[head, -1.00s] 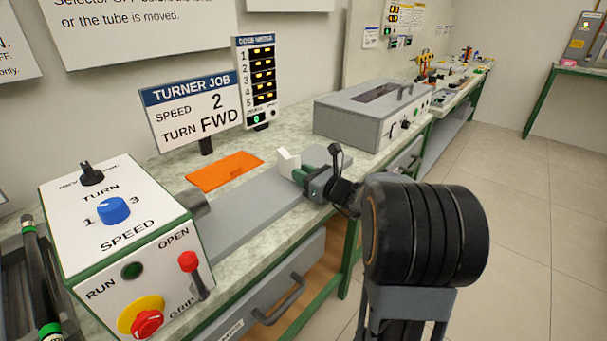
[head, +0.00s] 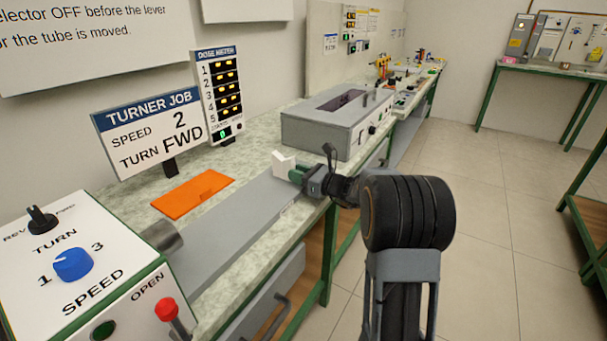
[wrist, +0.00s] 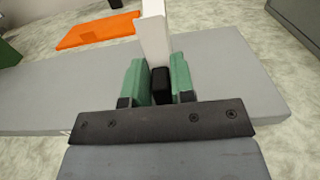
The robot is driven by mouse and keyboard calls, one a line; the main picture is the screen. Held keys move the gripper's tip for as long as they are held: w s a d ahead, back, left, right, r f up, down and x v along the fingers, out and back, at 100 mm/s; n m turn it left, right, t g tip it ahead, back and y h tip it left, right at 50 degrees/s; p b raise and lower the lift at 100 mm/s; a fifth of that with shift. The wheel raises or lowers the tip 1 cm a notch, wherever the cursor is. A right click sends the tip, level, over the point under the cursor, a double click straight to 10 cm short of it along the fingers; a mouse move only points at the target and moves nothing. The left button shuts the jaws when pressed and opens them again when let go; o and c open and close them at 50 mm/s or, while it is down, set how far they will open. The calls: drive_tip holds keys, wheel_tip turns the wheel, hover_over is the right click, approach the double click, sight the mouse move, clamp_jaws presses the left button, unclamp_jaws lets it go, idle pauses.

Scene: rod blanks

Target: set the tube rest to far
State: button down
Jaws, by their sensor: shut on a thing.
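The tube rest is a white upright block (head: 283,163) standing on the long grey bed (head: 225,240), near the bed's end away from the turner. In the wrist view its white post (wrist: 155,38) rises just beyond my fingertips, with a small black part (wrist: 161,86) below it. My gripper (head: 297,175) is shut on this black part, a green finger pad on each side. It also shows in the wrist view (wrist: 157,78). The rest's foot is partly hidden behind my fingers.
The turner box (head: 60,270) with knobs and a red-tipped lever (head: 166,309) stands front left, its grey chuck (head: 163,237) facing the bed. An orange plate (head: 193,195) lies behind the bed. A grey lidded box (head: 320,135) stands beyond the bed's far end.

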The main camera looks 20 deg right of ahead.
drive_tip(key=shift+d, duration=0.15)
drive_tip(key=c, duration=1.1)
unclamp_jaws()
drive_tip(key=shift+w, duration=0.1)
drive_tip(key=shift+d, duration=0.1)
drive_tip(key=p+v, duration=0.1)
drive_tip(key=v, duration=1.2)
drive_tip(key=shift+s+d+p, duration=0.15)
drive_tip(key=shift+s+p, duration=0.2)
